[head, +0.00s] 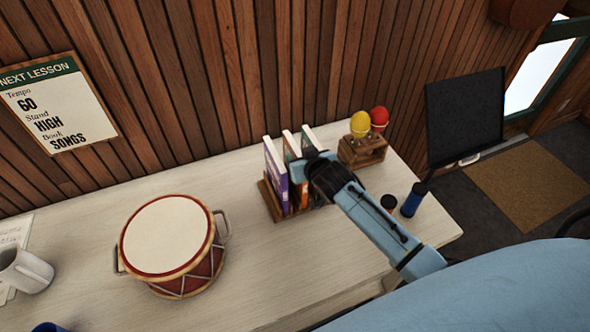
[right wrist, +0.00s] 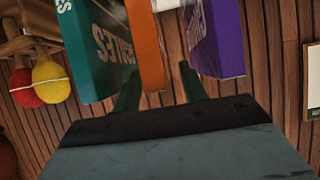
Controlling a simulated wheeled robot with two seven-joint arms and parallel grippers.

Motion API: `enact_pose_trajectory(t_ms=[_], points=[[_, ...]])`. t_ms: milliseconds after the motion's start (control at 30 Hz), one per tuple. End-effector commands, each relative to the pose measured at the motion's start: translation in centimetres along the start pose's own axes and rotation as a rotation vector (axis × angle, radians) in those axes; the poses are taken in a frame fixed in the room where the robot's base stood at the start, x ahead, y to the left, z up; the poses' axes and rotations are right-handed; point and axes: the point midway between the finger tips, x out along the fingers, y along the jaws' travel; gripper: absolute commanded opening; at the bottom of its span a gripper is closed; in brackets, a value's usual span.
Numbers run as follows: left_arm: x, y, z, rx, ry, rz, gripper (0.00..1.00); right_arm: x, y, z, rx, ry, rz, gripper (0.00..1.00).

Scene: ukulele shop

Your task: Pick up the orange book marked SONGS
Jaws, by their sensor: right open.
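The orange book (right wrist: 147,45) stands upright between a green book (right wrist: 92,50) and a purple book (right wrist: 215,38) in the right wrist view. Its SONGS marking is not visible. In the head view the books stand in a wooden rack (head: 270,203) on the table, and my right arm hides much of the orange one. My right gripper (head: 318,172) is at the rack. In the right wrist view its two dark fingers (right wrist: 160,88) are apart, one on each side of the orange book, whose edge lies between them. I cannot tell whether they touch it. My left gripper is not in view.
A drum (head: 168,240) stands left of the rack on the pale table (head: 250,270). Yellow and red maracas (head: 360,125) sit in a wooden holder (head: 362,152) right of the books. A blue cylinder (head: 413,200) stands near the table's right edge. A white mug (head: 25,270) is far left.

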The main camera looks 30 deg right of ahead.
Motion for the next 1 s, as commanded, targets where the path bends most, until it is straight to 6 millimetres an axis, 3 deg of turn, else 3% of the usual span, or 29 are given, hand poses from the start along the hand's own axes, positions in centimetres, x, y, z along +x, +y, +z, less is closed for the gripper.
enact_pose_trajectory(t_ms=[200, 500, 800, 1000], points=[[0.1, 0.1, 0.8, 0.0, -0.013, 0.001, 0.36, 2.0, -0.1, 0.0, 0.001, 0.0, 0.0, 0.43], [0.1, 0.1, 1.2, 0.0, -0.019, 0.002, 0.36, 2.2, -0.1, 0.0, 0.001, 0.0, -0.001, 0.41], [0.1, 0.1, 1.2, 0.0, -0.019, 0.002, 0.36, 2.2, 0.0, 0.0, 0.0, 0.0, -0.001, 0.02], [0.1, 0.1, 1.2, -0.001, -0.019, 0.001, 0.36, 2.2, 0.0, 0.1, 0.0, 0.0, -0.001, 0.0]])
